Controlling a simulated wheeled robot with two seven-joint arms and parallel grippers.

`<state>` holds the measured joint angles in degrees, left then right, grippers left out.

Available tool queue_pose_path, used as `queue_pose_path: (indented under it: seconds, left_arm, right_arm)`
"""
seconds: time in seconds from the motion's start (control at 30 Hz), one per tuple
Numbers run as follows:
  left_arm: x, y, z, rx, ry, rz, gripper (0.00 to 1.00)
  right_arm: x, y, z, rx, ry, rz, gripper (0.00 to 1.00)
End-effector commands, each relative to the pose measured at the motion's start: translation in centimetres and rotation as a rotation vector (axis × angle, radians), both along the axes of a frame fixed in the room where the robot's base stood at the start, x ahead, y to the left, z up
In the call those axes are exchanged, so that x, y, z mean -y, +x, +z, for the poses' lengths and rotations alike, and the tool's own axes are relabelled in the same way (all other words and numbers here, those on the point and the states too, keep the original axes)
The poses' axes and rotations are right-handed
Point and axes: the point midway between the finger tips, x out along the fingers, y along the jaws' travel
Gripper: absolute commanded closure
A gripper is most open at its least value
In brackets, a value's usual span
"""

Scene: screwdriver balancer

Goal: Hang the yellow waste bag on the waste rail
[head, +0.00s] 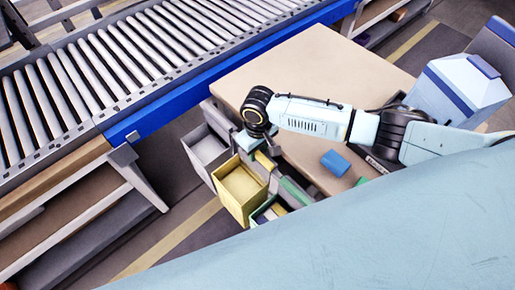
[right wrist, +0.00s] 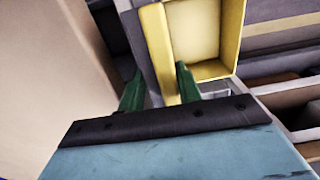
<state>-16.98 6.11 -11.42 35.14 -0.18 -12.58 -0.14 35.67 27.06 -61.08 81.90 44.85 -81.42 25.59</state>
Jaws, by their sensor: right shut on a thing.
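The yellow waste bag (head: 240,187), an open-topped box-like bin, is beside the table's edge in the head view. In the right wrist view, the yellow bag (right wrist: 203,32) shows its open mouth and near rim. My right gripper (head: 263,160) is at the bag's rim nearest the table. Its green fingers (right wrist: 159,68) stand on either side of that rim, shut on it. The bag sits in a row between other bins. I cannot make out the waste rail clearly, nor whether the bag rests on it. My left gripper is not in view.
A grey bin (head: 206,152) stands beside the yellow bag, and a green-edged bin (head: 266,212) is on its other side. The table (head: 300,70) holds a blue object (head: 336,162). A roller conveyor (head: 110,65) with a blue side runs along the back left.

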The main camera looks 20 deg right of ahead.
Motion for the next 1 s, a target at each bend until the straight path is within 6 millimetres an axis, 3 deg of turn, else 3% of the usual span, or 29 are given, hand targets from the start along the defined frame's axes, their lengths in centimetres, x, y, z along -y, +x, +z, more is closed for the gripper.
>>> queue_pose_path:
  seconds: [0.07, 0.1, 0.27, 0.7, 1.0]
  left_arm:
    - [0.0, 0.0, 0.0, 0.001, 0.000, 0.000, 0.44]
    - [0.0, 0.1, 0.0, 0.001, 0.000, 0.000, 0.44]
    - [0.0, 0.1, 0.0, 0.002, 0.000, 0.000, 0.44]
    - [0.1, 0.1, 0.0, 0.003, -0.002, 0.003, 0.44]
    - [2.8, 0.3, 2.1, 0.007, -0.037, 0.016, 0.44]
  right_arm:
    - [0.0, 0.0, 0.1, 0.001, 0.001, 0.000, 0.89]
    - [0.0, 0.0, 0.1, 0.001, 0.001, 0.000, 0.60]
    - [0.0, 0.0, 0.1, 0.001, 0.001, 0.000, 0.40]
    - [0.0, 0.0, 0.0, 0.000, 0.000, 0.000, 0.40]
    - [0.1, 0.1, 7.3, 0.003, 0.002, 0.001, 0.40]
